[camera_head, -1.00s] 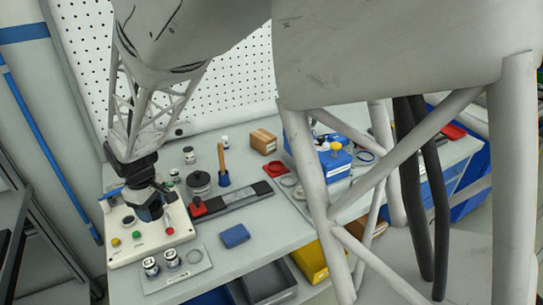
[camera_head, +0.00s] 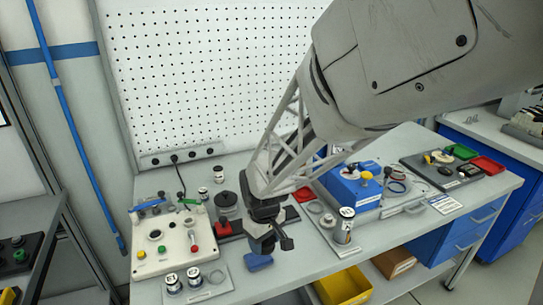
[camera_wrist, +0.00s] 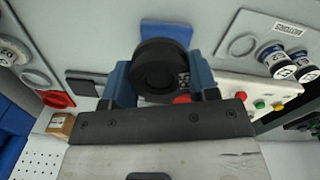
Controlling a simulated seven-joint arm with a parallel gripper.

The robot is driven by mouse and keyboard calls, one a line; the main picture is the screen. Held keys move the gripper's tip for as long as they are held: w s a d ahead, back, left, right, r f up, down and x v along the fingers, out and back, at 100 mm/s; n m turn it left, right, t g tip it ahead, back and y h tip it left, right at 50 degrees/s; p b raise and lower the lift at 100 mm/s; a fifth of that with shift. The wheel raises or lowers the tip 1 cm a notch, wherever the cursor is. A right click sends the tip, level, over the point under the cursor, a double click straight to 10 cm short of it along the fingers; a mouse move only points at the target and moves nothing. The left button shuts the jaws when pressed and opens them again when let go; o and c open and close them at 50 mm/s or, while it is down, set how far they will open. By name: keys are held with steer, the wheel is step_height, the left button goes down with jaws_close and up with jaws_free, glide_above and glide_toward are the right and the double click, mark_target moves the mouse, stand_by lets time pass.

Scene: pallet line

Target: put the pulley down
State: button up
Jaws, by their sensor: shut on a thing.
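The pulley (camera_wrist: 160,72) is a black round piece with a central recess. In the wrist view it sits between the two blue fingers of my gripper (camera_wrist: 162,85), which is shut on it. In the head view my gripper (camera_head: 265,235) is low over the front middle of the workbench, and the pulley is hard to make out among the dark jaws. A blue block (camera_head: 258,262) lies on the bench just in front of and below the gripper; it also shows beyond the pulley in the wrist view (camera_wrist: 166,30). I cannot tell the gap below the pulley.
A white button box (camera_head: 170,245) and a plate with two labelled cans (camera_head: 183,280) are to the left. A black rail with a red piece (camera_head: 223,228) lies behind. A blue case (camera_head: 350,190) and another can (camera_head: 345,226) stand to the right. A yellow bin (camera_head: 343,287) is below.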

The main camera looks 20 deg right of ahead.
steer(key=s+d+f+m, duration=0.1)
steer(key=s+d+m, duration=0.1)
steer(key=s+d, duration=0.2)
steer(key=s+d+f+m, duration=0.2)
steer(key=s+d, duration=0.2)
steer(key=s, duration=0.6)
steer(key=shift+d, duration=0.35)
steer(key=shift+w+f, duration=0.1)
steer(key=shift+w, duration=0.05)
glide_above(305, 249)
steer(key=shift+f, duration=0.7)
steer(key=shift+f, duration=0.15)
steer(key=shift+f, duration=1.65)
steer(key=shift+f, duration=0.1)
steer(key=o, duration=1)
